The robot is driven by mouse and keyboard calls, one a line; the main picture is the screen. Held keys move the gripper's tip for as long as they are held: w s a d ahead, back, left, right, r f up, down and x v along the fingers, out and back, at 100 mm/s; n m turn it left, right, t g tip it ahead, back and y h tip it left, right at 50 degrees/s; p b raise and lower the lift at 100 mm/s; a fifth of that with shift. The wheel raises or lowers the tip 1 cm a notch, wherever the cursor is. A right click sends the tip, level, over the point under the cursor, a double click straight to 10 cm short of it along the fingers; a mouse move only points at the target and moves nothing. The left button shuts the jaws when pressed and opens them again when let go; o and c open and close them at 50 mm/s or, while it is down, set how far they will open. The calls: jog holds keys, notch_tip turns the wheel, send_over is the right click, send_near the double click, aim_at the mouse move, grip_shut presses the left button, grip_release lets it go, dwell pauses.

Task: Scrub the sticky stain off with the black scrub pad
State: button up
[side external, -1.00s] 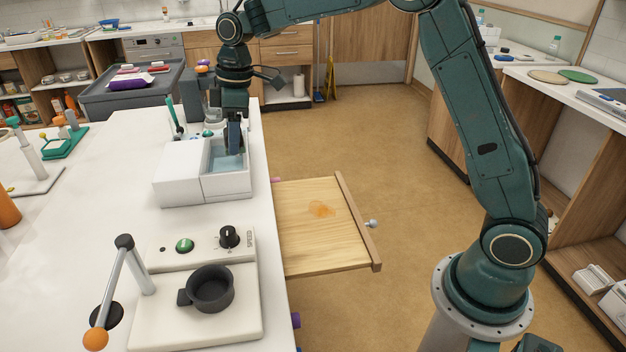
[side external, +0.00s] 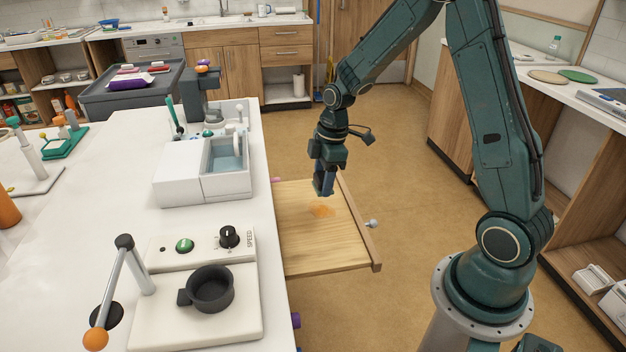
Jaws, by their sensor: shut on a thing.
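The orange sticky stain (side external: 323,210) lies on the pale wooden pull-out board (side external: 318,248) that juts from the side of the white counter. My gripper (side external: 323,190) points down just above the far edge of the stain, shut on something. The held thing is too small and hidden by the fingers to make out; I cannot see a black scrub pad clearly anywhere. Whether it touches the board is not clear.
A white basin of water (side external: 226,160) stands on the counter (side external: 110,200) to the left. Nearer are a control box with a knob (side external: 229,236) and a dark round cup (side external: 210,289). The board has a raised outer edge with a small knob (side external: 372,223).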

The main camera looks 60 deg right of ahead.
jog(key=shift+s+d+f, duration=0.3)
jog(key=shift+s+f, duration=0.05)
jog(key=shift+s, duration=0.3)
jog(key=shift+f, duration=0.1)
